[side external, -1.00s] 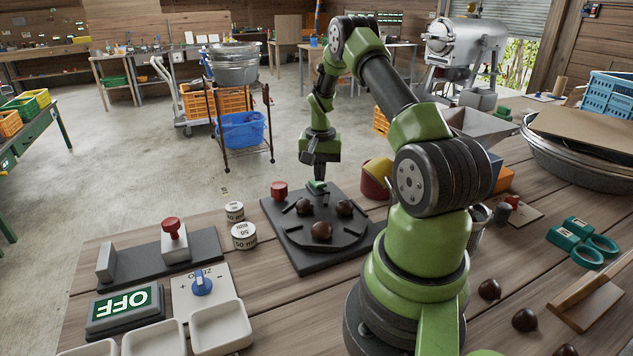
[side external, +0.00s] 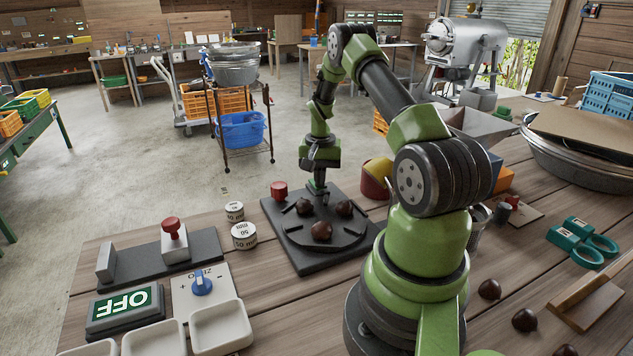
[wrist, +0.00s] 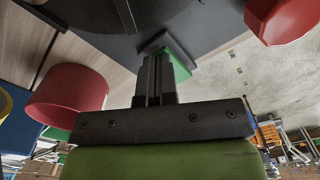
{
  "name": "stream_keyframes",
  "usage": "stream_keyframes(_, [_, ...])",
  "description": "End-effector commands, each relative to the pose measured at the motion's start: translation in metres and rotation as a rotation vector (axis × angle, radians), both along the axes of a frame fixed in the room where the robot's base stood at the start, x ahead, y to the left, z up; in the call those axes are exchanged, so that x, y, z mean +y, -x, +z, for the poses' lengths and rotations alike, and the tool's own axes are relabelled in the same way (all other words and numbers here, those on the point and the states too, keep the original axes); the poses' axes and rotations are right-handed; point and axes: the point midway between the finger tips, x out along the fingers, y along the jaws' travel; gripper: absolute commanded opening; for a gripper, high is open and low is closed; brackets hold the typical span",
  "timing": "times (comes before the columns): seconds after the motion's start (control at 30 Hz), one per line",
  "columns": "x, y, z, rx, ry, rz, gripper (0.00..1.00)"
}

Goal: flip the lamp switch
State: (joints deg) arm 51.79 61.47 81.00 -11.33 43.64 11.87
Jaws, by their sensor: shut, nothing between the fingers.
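My gripper (side external: 318,186) is shut and empty, pointing down at the far edge of a dark square board (side external: 302,264). A small green piece sits there; in the wrist view the green piece (wrist: 183,68) is right behind my shut fingertips (wrist: 154,62). My gripper mostly hides it in the side view, and I cannot tell whether they touch. Nothing is labelled as the lamp switch, so I cannot be sure this piece is it. A sign panel (side external: 124,309) at the lower left reads OFF in lit letters.
Brown chestnuts (side external: 321,231) lie on the board's round plate. A red knob (side external: 279,191) stands at its left corner, and a red and yellow container (side external: 374,180) at its right. A blue dial (side external: 202,283) and a red-topped lever (side external: 172,228) are at the left.

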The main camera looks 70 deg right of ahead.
Motion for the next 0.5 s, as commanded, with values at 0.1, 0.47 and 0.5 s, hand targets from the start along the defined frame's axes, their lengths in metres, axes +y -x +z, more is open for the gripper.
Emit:
stream_keyframes(0.1, [0.0,0.0,0.0,0.0,0.001,0.0,0.0])
stream_keyframes(0.47, [0.0,0.0,0.028,-0.001,0.002,0.0,0.0])
stream_keyframes(0.5, [-0.001,0.0,0.031,-0.002,0.003,0.001,0.0])
